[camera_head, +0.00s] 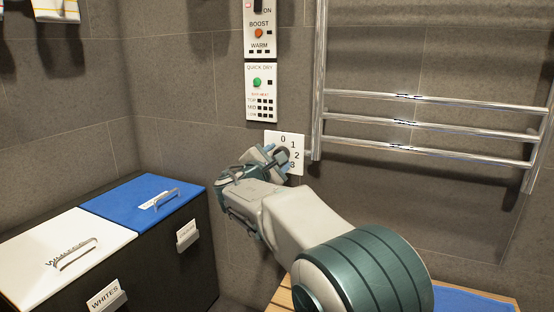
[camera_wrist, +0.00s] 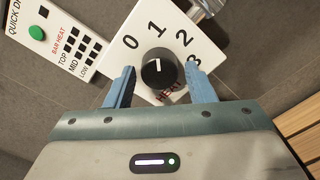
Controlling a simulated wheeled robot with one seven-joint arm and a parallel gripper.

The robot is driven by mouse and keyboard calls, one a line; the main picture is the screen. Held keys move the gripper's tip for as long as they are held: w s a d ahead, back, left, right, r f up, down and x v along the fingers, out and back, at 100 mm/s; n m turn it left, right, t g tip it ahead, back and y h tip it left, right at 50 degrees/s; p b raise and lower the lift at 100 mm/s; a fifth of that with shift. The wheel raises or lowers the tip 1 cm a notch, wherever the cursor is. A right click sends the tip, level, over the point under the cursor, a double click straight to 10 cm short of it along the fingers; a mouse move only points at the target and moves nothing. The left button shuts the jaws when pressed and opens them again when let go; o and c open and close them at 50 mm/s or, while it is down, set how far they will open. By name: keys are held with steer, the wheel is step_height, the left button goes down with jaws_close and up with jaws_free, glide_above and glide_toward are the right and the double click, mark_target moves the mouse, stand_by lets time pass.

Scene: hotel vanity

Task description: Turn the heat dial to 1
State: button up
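The heat dial (camera_wrist: 159,74) is a round black knob with a white pointer line, on a white plate (camera_wrist: 118,62) marked 0, 1, 2 and 3. In the wrist view its pointer aims up, toward the 1. My gripper (camera_wrist: 160,72) is open, with one blue finger on each side of the knob and a gap at both sides. The lower label and part of the 3 are partly covered by the right finger. In the head view the plate (camera_head: 299,142) is on the wall, and my gripper (camera_head: 270,158) hides the knob.
A quick-dry panel (camera_head: 261,92) with a green button is above the plate, below a boost panel (camera_head: 258,30). A chrome towel rail (camera_head: 420,97) is close at right. Hampers with white (camera_head: 50,275) and blue (camera_head: 120,197) lids stand at lower left.

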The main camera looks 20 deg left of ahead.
steer(key=shift+o, duration=0.3)
steer(key=shift+s, duration=0.1)
steer(key=s+a+p, duration=0.1)
steer(key=s+p, duration=0.2)
steer(key=s, duration=1)
steer(key=shift+s, duration=0.3)
